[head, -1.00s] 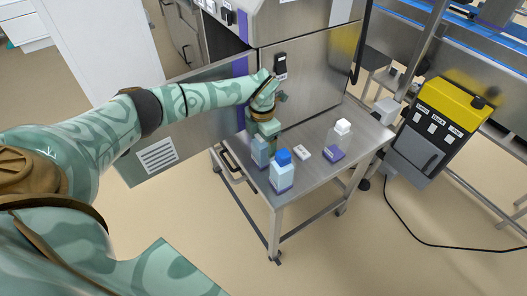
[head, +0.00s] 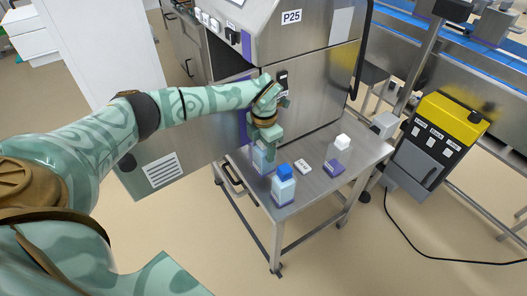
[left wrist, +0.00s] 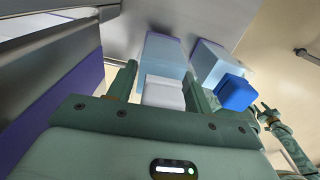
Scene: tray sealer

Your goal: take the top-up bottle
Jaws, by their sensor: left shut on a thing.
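A pale blue bottle (head: 260,162) stands near the left end of the steel cart. My left gripper (head: 269,148) comes down on it from above and partly hides it in the head view. In the left wrist view, its white cap (left wrist: 163,93) and pale blue body lie between the fingers of my left gripper (left wrist: 162,88), which is shut on it. A second pale blue bottle with a blue cap (head: 284,187) stands just in front; it also shows in the left wrist view (left wrist: 225,80), right of the fingers.
A steel machine (head: 315,90) stands behind. A yellow-topped unit (head: 447,118) stands right of the cart.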

